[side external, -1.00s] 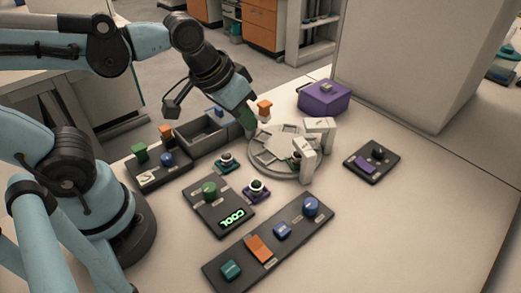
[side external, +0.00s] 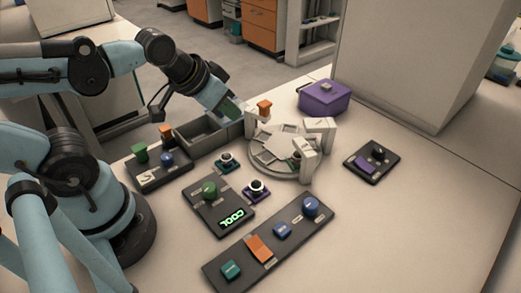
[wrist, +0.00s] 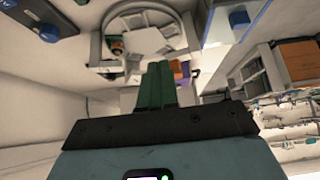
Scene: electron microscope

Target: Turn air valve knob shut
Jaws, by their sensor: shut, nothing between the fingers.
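Several knobs stand on dark panels, and their labels are too small to read, so I cannot tell which is the air valve knob. A blue knob (side external: 167,159) and a green knob (side external: 140,149) are on the left panel. A larger green knob (side external: 209,188) is on the COOL panel, and a blue knob (side external: 311,206) is at the right end of the long front panel. My gripper (side external: 231,108) is above the back edge of the table, near the grey tray, tilted and touching no knob. Its green fingers (wrist: 157,84) are shut together and empty in the wrist view.
The grey open tray (side external: 176,138) lies beneath my gripper. A round stage (side external: 256,158) with white posts stands right of it, and an orange-topped post (side external: 264,106) is close by. A purple box (side external: 325,98) and a large grey block (side external: 415,60) are farther right. The front right table is clear.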

